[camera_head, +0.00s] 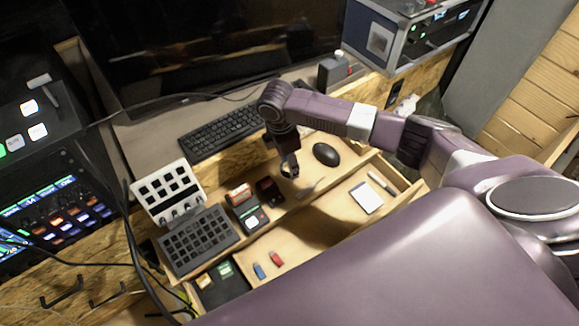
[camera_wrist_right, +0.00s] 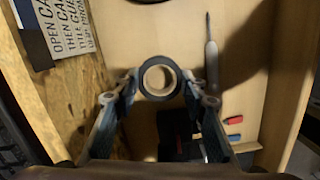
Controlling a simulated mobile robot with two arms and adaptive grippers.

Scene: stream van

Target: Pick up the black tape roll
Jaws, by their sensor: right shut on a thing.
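The black tape roll (camera_wrist_right: 160,58) shows in the right wrist view as a dark ring with a lighter inner core, its hole facing the camera. My right gripper (camera_wrist_right: 161,80) has one finger on each side of the roll and is shut on it. In the head view my right gripper (camera_head: 289,170) hangs from the arm over the wooden desk, left of the black mouse. The roll is too small and dark there to make out clearly between the fingers. My left gripper is not in view.
A screwdriver (camera_wrist_right: 211,60) lies right of the roll in the wrist view. The desk holds a mouse (camera_head: 326,154), a keyboard (camera_head: 220,128), a button panel (camera_head: 199,241) and small dark devices (camera_head: 247,208). An open drawer holds a white notepad (camera_head: 367,197) and red and blue sticks (camera_head: 276,259).

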